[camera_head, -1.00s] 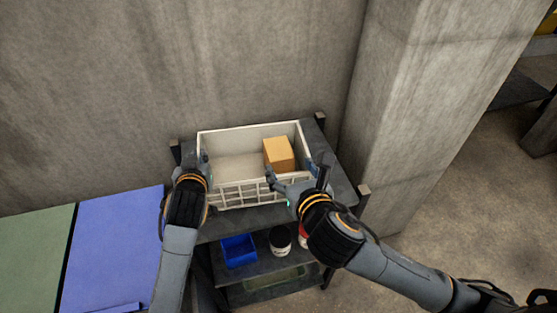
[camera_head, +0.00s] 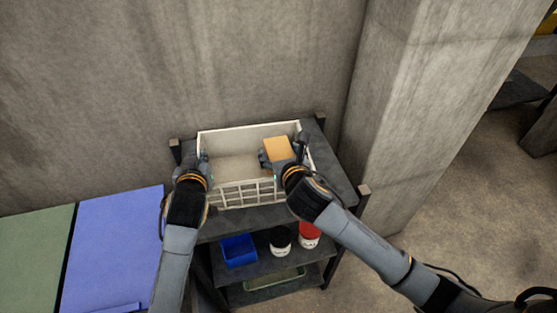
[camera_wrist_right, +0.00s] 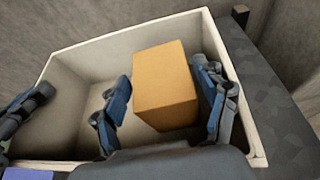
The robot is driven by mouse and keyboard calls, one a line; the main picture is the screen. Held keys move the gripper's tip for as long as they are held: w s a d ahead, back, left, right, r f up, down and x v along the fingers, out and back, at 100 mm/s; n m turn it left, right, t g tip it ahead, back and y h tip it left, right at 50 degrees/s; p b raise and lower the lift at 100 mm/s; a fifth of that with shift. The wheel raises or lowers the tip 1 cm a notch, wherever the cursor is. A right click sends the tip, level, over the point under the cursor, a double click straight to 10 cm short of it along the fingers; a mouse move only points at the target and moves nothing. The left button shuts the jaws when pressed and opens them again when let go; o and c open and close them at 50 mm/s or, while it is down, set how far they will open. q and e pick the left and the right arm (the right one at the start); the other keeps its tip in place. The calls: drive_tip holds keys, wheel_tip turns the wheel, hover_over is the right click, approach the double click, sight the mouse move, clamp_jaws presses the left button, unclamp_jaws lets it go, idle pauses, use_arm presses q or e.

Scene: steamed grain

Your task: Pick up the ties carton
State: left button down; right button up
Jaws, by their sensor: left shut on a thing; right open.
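The ties carton, an orange-brown box (camera_head: 277,147), sits inside the right part of a white crate (camera_head: 234,133). My right gripper (camera_head: 284,152) is open over the crate, with its fingers on either side of the carton. The right wrist view shows the carton (camera_wrist_right: 164,84) between the two blue fingers, with a small gap on the left; contact on the right is hard to tell. My left gripper (camera_head: 203,167) is at the crate's left end, shut on its left wall. Its fingers are partly hidden by the wrist.
The crate stands on the top of a dark shelf rack (camera_head: 341,180). A blue bin (camera_head: 239,250), a white-and-black jar (camera_head: 280,240) and a red container (camera_head: 309,233) are on the shelf below. A concrete wall stands behind and a pillar to the right. The crate's left part is empty.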

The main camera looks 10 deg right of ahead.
drive_tip(key=shift+w, duration=0.2)
clamp_jaws()
use_arm(q)
drive_tip(key=c, duration=1.4)
unclamp_jaws()
use_arm(e)
wheel_tip(320, 180, up, 10)
